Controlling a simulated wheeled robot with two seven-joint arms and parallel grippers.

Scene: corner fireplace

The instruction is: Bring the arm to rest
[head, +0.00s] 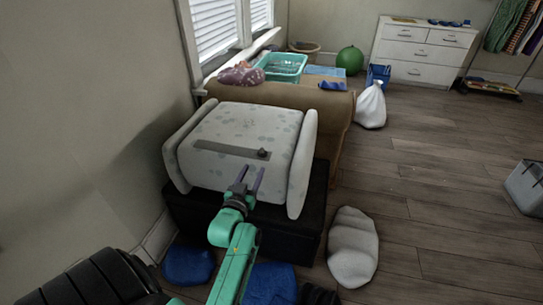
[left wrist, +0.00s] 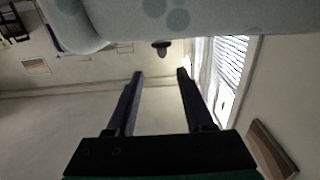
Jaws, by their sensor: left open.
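My left arm (head: 236,262) is green and reaches up from the bottom of the head view. Its gripper (head: 251,170) is open, with two thin dark fingers apart and nothing between them. The fingers appear in front of the light, leaf-patterned padded seat (head: 225,125), which bears a grey strip (head: 225,148) with a small dark knob (head: 263,154). In the left wrist view the open gripper (left wrist: 160,73) is empty, and the knob (left wrist: 160,45) shows beyond the fingertips, by the padded edge (left wrist: 200,17). I cannot tell whether the fingers touch anything. My right gripper is out of view.
The padded seat rests on a black box (head: 280,226). A white cushion-like thing (head: 352,248) and blue items (head: 188,266) lie on the floor nearby. The wooden floor (head: 440,185) at the right is mostly clear.

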